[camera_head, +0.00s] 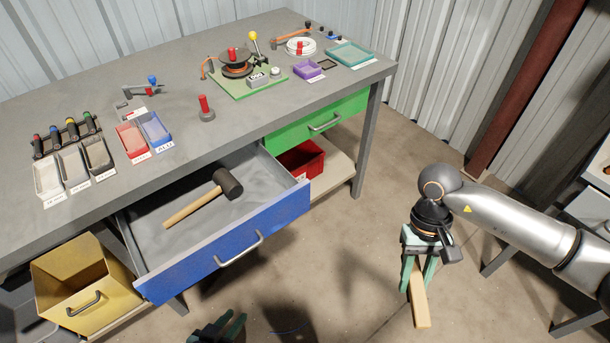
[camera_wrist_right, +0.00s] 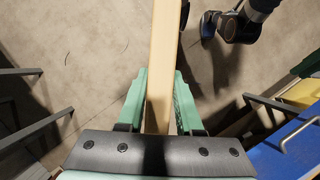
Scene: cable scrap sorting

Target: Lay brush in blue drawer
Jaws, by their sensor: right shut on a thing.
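The blue drawer (camera_head: 232,243) under the bench is pulled open, and a mallet (camera_head: 195,205) with a wooden handle and dark head lies in it. The drawer's blue front also shows at the right edge of the right wrist view (camera_wrist_right: 286,158). My right gripper (camera_head: 417,280) is shut on the brush's pale wooden handle (camera_head: 420,308), right of the drawer and above the floor. The handle also shows between the fingers in the right wrist view (camera_wrist_right: 163,60). The brush's bristles are not seen. My left gripper (camera_head: 220,327) is at the bottom edge, partly cut off and in shadow.
A green drawer (camera_head: 318,120) is shut, with a red bin (camera_head: 302,158) on the shelf below. A yellow bin (camera_head: 82,287) stands left of the blue drawer. Small trays and tools sit on the grey bench top (camera_head: 175,70). Floor between drawer and right gripper is clear.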

